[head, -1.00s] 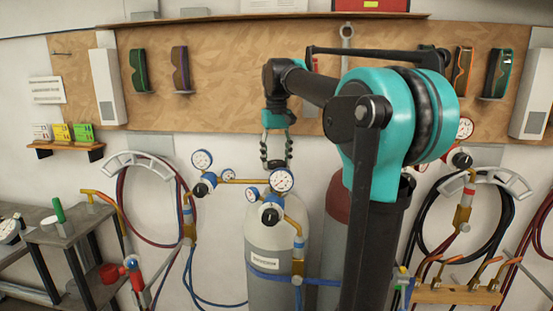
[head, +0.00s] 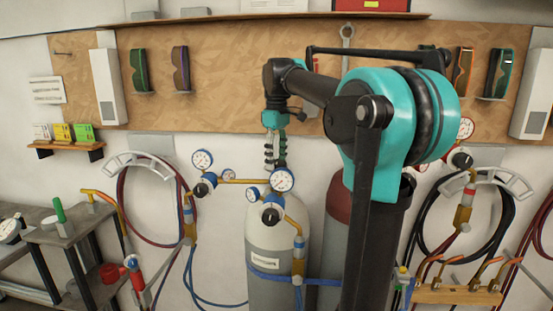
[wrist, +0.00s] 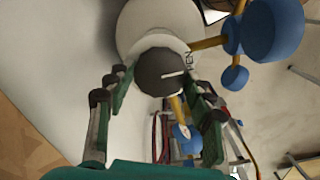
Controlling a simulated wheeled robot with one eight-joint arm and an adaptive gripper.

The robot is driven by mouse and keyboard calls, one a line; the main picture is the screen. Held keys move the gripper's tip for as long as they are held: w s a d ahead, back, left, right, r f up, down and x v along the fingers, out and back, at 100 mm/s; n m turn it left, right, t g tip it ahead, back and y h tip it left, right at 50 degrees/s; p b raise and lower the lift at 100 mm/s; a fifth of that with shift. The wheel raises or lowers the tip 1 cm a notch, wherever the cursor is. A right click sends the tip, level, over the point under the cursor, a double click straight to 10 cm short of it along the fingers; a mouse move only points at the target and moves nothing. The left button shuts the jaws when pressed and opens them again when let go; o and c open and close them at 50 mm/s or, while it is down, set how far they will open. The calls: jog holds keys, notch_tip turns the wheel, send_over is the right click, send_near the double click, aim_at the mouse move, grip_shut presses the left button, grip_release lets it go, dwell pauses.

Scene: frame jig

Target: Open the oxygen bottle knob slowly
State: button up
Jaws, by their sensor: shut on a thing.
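The oxygen bottle (head: 262,285) is the pale grey cylinder with a label, standing upright at the middle of the head view. Its top (wrist: 135,25) shows in the wrist view. The dark round knob (wrist: 162,72) with a white line on it sits on the bottle's top. My gripper (head: 276,162) points straight down behind the gauges. In the wrist view my gripper (wrist: 160,80) has a finger on each side of the knob and is shut on it. The exact finger contact is hard to see. The knob is hidden in the head view.
A blue-rimmed gauge (head: 282,180) and brass regulator pipes stand right beside the gripper. A red-topped bottle (head: 337,200) stands to the right, partly behind my arm. Hoses (head: 120,200) hang on the wall at left, and a workbench (head: 60,235) stands at far left.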

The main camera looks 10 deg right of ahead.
aim_at(277, 162)
dwell(0.5)
jog(key=o, duration=1.1)
jog(key=shift+o, duration=0.2)
notch_tip(277, 162, up, 12)
jog(key=shift+s, duration=0.1)
